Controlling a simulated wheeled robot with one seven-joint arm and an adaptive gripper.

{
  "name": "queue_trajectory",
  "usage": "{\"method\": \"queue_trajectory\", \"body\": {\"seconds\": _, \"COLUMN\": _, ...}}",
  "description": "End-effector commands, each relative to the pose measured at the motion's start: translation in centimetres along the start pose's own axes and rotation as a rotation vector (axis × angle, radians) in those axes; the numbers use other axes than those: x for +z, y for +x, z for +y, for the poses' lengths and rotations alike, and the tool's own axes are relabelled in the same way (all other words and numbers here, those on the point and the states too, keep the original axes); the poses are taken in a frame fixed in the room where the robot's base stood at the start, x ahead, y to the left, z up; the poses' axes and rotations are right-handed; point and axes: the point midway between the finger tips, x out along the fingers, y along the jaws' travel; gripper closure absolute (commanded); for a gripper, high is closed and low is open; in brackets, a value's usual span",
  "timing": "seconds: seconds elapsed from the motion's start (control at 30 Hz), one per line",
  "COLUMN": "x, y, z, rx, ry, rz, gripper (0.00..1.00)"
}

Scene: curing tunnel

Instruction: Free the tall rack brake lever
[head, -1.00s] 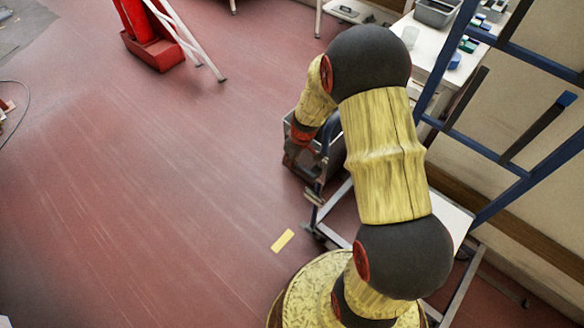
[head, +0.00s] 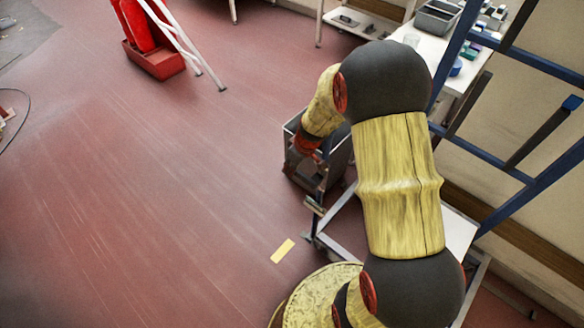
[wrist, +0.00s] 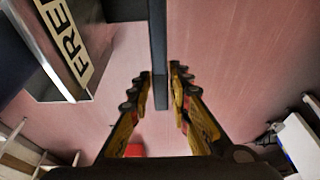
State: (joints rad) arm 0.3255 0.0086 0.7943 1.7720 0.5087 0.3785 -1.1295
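In the wrist view, my gripper (wrist: 153,82) has its two fingers apart, one on each side of a dark upright bar (wrist: 158,50). The bar looks like the brake lever, but I cannot be sure. I see a gap on the left of it; I cannot tell whether the right finger touches it. A pale label reading "FRE" (wrist: 68,38) is on a panel at upper left, its end cut off. In the head view, the tall blue rack (head: 500,165) stands at right. My gripper is mostly hidden there beside a grey box-like thing (head: 337,160), and the lever cannot be made out.
A white worktable (head: 432,48) with bins and small blocks stands behind the rack. A red bin (head: 155,62) and a white ladder (head: 190,50) stand at upper left. A yellow strip (head: 282,251) lies on the floor.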

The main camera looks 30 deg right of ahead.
Motion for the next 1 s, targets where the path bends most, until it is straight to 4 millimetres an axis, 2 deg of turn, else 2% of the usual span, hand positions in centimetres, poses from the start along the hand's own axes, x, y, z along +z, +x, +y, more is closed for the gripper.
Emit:
{"method": "queue_trajectory", "body": {"seconds": 0.17, "x": -0.1, "y": 0.0, "z": 0.0, "rx": 0.000, "ry": -0.001, "rz": 0.000, "gripper": 0.69}}
{"method": "queue_trajectory", "body": {"seconds": 0.57, "x": -0.1, "y": -0.7, "z": 0.0, "rx": 0.000, "ry": -0.001, "rz": 0.001, "gripper": 0.68}}
{"method": "queue_trajectory", "body": {"seconds": 0.67, "x": -0.2, "y": -2.0, "z": 0.1, "rx": 0.002, "ry": -0.002, "rz": 0.004, "gripper": 0.68}}
{"method": "queue_trajectory", "body": {"seconds": 1.0, "x": -0.2, "y": -8.7, "z": 0.1, "rx": 0.002, "ry": 0.000, "rz": 0.004, "gripper": 0.68}}
